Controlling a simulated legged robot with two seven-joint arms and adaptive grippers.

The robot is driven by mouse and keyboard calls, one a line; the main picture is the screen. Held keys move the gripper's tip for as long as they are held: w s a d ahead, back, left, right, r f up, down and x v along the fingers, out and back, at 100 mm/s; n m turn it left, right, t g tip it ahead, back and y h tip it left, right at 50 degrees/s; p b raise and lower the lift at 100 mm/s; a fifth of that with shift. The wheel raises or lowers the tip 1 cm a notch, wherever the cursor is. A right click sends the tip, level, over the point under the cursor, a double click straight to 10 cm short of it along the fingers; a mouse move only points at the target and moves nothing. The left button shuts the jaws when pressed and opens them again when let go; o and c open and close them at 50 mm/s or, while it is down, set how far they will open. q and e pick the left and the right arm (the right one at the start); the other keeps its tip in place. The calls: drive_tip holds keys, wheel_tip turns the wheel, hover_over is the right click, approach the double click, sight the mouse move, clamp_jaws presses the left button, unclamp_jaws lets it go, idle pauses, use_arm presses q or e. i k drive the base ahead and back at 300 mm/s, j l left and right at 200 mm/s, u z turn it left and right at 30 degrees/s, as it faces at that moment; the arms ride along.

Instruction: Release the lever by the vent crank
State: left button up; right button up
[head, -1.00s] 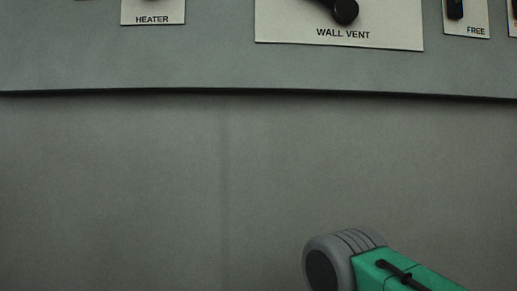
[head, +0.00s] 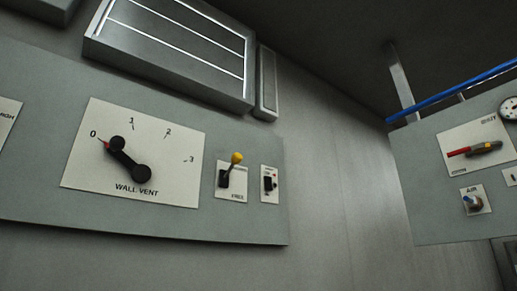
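The vent crank (head: 128,160) is a black two-knobbed arm on a white plate (head: 178,180) marked WALL VENT, with a scale from 0 to 3. Its red pointer is by the 0. To its right, a lever (head: 230,172) with a yellow ball top stands on a small plate. The lever points up, leaning slightly right, and the word FREE is printed below it; the upper word is too small to read. Neither of my grippers is in view.
A small black switch (head: 269,183) sits right of the lever. A metal vent box (head: 170,48) is above the panel. On the right, another panel (head: 425,215) carries a red-tipped handle (head: 474,150), an AIR knob (head: 472,202) and a gauge (head: 509,108). A blue rail (head: 450,92) runs above it.

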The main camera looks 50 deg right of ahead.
sight(237, 158)
drive_tip(key=z, duration=1.5)
